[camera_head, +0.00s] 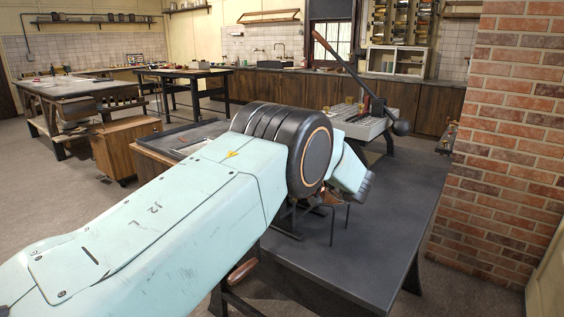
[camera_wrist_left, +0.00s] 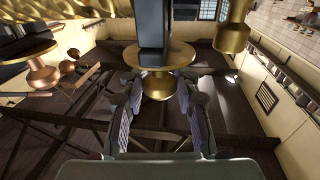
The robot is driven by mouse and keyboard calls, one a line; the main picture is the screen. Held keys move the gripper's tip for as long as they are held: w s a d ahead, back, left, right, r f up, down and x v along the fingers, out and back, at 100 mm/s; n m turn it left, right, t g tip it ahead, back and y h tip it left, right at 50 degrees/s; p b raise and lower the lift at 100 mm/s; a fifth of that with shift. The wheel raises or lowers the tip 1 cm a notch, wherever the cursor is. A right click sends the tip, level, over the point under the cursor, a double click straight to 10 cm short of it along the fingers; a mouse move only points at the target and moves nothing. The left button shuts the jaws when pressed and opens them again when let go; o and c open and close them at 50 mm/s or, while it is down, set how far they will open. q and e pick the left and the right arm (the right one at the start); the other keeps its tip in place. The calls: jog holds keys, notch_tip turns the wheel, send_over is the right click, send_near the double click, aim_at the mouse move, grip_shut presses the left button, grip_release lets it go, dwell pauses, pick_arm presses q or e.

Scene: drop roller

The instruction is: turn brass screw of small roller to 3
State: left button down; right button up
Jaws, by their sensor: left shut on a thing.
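In the left wrist view a brass screw (camera_wrist_left: 160,86) with a wide brass disc and a rounded knob sits between the fingers of my left gripper (camera_wrist_left: 160,96). The fingers close around the knob from both sides. A dark upright bar (camera_wrist_left: 153,25) stands behind the disc. In the head view my left arm hides the gripper and most of the roller; only thin dark legs and frame parts (camera_head: 334,222) show on the dark table. No number or scale mark is readable. My right gripper is in neither view.
Another brass post (camera_wrist_left: 232,38) and a brass disc with a copper-coloured knob (camera_wrist_left: 40,75) flank the gripper in the wrist view. A lever press (camera_head: 362,115) stands at the back of the dark table (camera_head: 390,225). A brick pillar (camera_head: 515,140) rises at right. The table's right front is clear.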

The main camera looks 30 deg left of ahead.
pick_arm(q)
jog(key=shift+f+n+g+b, duration=0.15)
jog(key=shift+n+g+b, duration=0.7)
jog(key=shift+g, duration=0.35)
jog(key=c, duration=1)
grip_release()
jog(key=d, duration=0.8)
jog(key=s+d, duration=0.1)
jog(key=d, duration=0.3)
